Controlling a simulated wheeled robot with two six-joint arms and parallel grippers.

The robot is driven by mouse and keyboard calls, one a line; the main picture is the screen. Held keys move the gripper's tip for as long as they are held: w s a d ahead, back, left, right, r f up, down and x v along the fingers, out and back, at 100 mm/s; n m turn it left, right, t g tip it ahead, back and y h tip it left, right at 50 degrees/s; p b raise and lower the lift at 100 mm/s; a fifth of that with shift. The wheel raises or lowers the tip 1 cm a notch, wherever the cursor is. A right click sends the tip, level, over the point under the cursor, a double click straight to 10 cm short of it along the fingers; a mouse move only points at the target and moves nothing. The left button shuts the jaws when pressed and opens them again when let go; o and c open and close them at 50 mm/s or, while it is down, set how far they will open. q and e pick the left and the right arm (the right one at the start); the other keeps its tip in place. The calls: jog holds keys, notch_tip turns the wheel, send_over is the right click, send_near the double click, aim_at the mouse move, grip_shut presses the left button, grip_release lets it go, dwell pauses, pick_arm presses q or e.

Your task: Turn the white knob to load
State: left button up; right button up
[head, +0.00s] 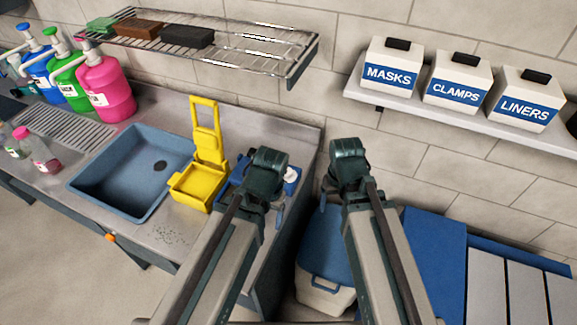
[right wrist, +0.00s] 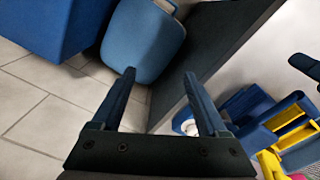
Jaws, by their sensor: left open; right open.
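The white knob (head: 291,174) shows as a small white patch on a blue unit (head: 239,170) at the right end of the counter, mostly hidden behind my left arm. In the right wrist view a round white part (right wrist: 186,126), likely the knob, shows beside the right-hand finger, partly covered by it. My left gripper (head: 278,212) is over the counter's right end, open, its fingers largely hidden by the arm. My right gripper (right wrist: 158,72) is open and empty, right of the counter end. I cannot tell which setting the knob points to.
A yellow unit (head: 196,188) with a raised lid stands between the blue sink (head: 108,180) and the blue unit. A blue-lidded bin (head: 326,262) stands on the floor below my right arm. A wire rack (head: 262,50) and a wall shelf (head: 445,108) are behind.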

jog(key=w+d+r+m+p, duration=0.1)
jog(key=d+r, duration=0.1)
jog(key=d, duration=0.1)
jog(key=m+t+y, duration=0.3)
jog(key=m, duration=2.2)
send_near(288, 170)
notch_tip(288, 170, up, 4)
jog(key=s+d, duration=0.2)
pick_arm(q)
jog(key=shift+r, duration=0.85)
pick_arm(e)
jog(key=shift+w+a+r+m, duration=0.1)
jog(key=shift+w+m, duration=0.1)
jog(key=shift+m, duration=0.35)
jog(key=shift+w+a+m, duration=0.15)
jog(key=shift+w+m, duration=0.05)
jog(key=shift+m, duration=0.35)
pick_arm(q)
jog(key=shift+f, duration=0.1)
notch_tip(288, 170, down, 13)
jog(key=b, duration=1.2)
jog(key=shift+b, duration=0.4)
pick_arm(e)
jog(key=x, duration=1.4)
jog(key=shift+s+a, duration=0.15)
jog(key=shift+s, duration=0.05)
jog(key=shift+r, duration=0.1)
pick_arm(q)
jog(key=shift+r, duration=0.2)
